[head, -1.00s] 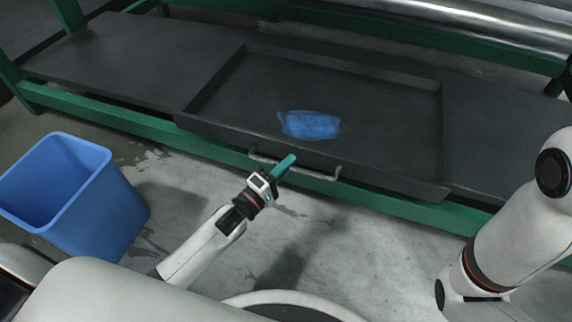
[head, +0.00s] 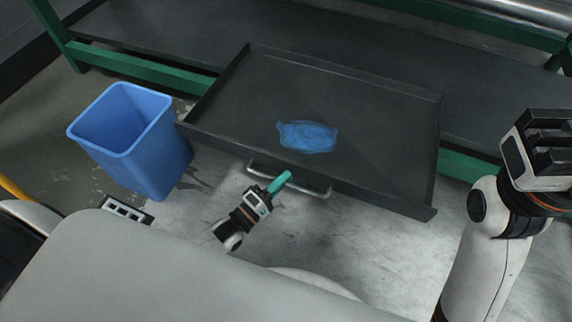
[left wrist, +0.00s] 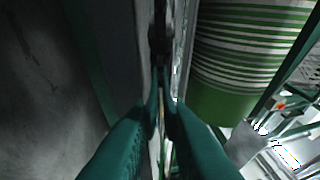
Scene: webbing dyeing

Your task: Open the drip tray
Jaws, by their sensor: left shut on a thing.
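The drip tray (head: 375,110) is a dark, shallow metal tray, pulled well out from under the green-framed rack toward me. A bluish patch (head: 307,136) lies on its floor. A grey bar handle (head: 318,191) runs along its front wall. My left gripper (head: 279,182) is shut on the handle near its middle. In the left wrist view its teal fingers (left wrist: 160,105) come together on a dark bar. My right arm is at the right edge, with a black part that may be its gripper (head: 550,140); no fingertips show clearly.
A blue bin (head: 150,150) stands on the floor left of the tray, close to its front left corner. The green rack rail (head: 140,70) and a dark shelf (head: 190,40) lie behind. Bare concrete floor shows in front of the tray.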

